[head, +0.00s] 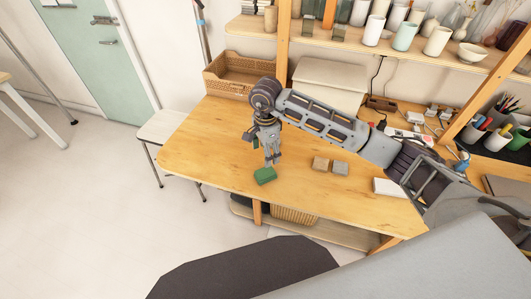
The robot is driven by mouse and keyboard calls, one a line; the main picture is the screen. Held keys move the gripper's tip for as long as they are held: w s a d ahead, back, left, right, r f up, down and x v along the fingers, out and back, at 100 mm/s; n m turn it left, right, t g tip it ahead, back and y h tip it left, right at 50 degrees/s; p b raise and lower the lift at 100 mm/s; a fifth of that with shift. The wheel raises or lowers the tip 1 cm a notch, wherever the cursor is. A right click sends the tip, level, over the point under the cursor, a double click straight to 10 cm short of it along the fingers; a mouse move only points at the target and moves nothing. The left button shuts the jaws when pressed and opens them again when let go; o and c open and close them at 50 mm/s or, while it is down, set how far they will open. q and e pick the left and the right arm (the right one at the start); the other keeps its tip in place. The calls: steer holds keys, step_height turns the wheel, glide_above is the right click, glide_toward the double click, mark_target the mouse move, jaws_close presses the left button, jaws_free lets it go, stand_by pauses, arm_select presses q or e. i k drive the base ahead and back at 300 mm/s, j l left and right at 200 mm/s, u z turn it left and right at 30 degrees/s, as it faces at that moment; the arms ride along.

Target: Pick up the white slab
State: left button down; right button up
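A white slab (388,187) lies flat on the wooden table near its right front edge, with its right end close to my arm. My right arm comes in from the right, over the table and past the slab. My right gripper (271,162) points down near the middle of the table, well to the left of the slab. It is just above or behind a green block (264,176); I cannot tell if they touch. The fingers are too small to tell open from shut. My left gripper is out of view.
A tan block (321,163) and a grey block (341,168) sit between the gripper and the slab. A woven basket (228,80) and a pale box (325,78) stand at the back. Shelves hold cups and vases. The table's left part is clear.

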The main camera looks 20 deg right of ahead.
mark_target(381, 186)
steer(key=z, duration=2)
